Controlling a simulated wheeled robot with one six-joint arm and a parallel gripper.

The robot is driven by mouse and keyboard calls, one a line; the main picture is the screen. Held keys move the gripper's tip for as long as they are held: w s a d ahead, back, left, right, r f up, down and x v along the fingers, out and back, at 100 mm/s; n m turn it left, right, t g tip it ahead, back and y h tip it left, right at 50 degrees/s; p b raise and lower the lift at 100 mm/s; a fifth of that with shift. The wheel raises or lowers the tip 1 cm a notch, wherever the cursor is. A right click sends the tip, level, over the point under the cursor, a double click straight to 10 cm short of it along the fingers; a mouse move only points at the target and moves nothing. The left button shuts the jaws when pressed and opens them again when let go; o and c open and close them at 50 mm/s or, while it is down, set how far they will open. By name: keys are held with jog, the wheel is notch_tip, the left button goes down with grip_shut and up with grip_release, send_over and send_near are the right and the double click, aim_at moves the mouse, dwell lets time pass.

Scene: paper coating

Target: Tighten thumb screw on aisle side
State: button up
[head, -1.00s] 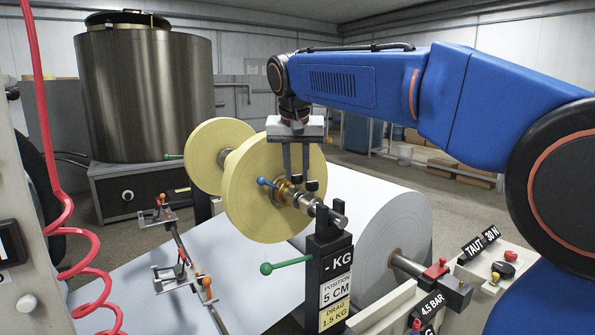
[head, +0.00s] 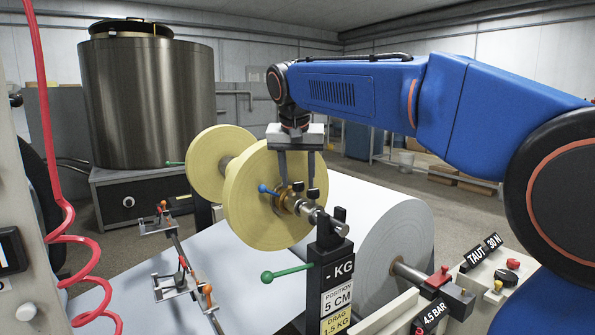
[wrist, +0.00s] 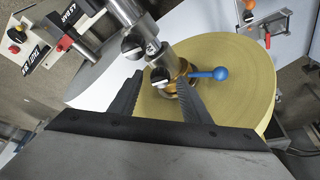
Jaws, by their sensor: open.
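Two small black-topped thumb screws stand up from the metal collars on the near shaft end, one closer to the yellow roll (head: 299,187) and one further out (head: 313,194). They also show in the wrist view, the inner screw (wrist: 159,75) and the outer screw (wrist: 131,46); the frames do not label which is the aisle-side one. My gripper (head: 297,178) points down over the shaft, its fingers apart and empty. In the wrist view my gripper (wrist: 157,85) has its fingertips on either side of the inner screw; contact cannot be told.
A blue-knobbed lever (head: 265,189) sticks out from the brass hub beside the yellow roll (head: 245,205). A black post (head: 328,265) with a green-knobbed handle (head: 268,275) supports the shaft. A large white roll (head: 398,235) lies to the right.

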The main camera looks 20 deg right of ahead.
jog(key=v, duration=1.7)
jog(key=shift+s, duration=0.2)
jog(key=shift+r, duration=0.1)
